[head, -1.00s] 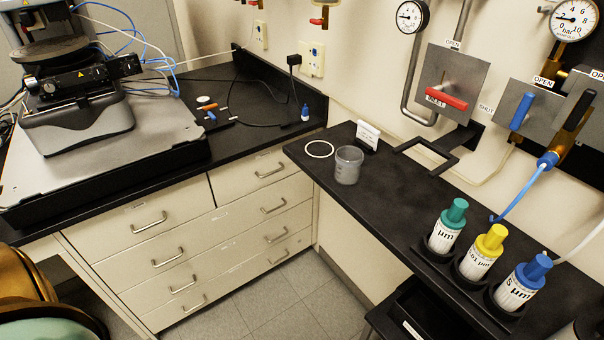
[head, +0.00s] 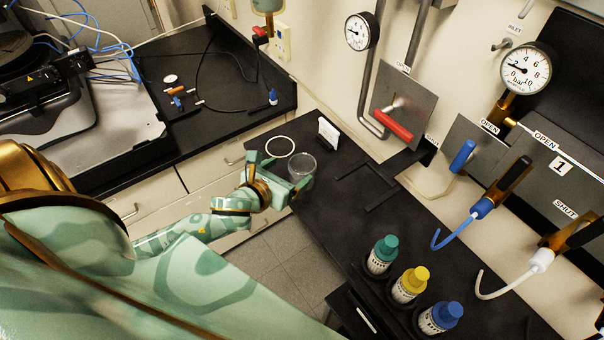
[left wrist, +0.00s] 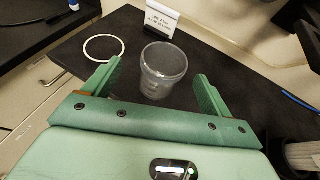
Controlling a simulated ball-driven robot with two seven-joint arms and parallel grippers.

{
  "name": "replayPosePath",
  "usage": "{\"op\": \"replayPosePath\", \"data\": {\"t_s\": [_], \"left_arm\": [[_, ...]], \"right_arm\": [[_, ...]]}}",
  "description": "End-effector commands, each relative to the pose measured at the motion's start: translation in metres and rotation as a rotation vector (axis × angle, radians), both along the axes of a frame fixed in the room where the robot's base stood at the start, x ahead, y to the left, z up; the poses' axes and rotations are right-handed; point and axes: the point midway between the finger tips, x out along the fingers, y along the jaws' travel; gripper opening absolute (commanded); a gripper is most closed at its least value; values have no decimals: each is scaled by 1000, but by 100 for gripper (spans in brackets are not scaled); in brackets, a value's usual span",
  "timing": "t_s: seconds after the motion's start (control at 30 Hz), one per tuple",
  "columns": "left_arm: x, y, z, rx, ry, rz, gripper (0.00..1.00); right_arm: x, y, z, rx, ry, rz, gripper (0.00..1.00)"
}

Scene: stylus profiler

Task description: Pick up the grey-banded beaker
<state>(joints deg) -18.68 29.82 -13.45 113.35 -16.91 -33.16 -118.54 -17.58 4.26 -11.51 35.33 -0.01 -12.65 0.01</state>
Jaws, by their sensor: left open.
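The grey-banded beaker (head: 302,168) stands upright on the black bench top in the head view, close to the bench's front edge. In the left wrist view the clear, greyish beaker (left wrist: 163,70) shows ahead of the jaws and roughly between them. My left gripper (head: 277,174) is open and empty, just to the left of the beaker in the head view. Its two green fingers (left wrist: 155,84) spread on either side of the beaker's lower part in the left wrist view; I cannot tell if they touch it. My right gripper is out of view.
A white ring (head: 280,147) lies behind the beaker, and a small white card in a stand (head: 328,133) is close by. Bottles with teal (head: 384,252), yellow (head: 411,285) and blue (head: 440,318) caps stand nearer. A black frame (head: 368,187) lies right of the beaker.

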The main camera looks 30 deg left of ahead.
Motion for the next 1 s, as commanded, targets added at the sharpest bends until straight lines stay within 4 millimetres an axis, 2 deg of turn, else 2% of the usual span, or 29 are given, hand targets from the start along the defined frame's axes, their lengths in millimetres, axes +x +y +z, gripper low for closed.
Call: {"op": "replayPosePath", "data": {"t_s": [0.23,0.5,0.77,0.93,1.0], "left_arm": [[21,-3,-10,-3,-1,1,84],[56,-8,-27,-2,0,1,84],[59,-8,-29,0,1,-1,84],[59,-8,-29,-1,1,-1,37],[59,-8,-29,-1,1,-1,34]], "right_arm": [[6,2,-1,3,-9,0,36],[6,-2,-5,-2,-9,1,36],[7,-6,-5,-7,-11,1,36],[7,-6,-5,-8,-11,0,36],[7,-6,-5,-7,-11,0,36]]}}
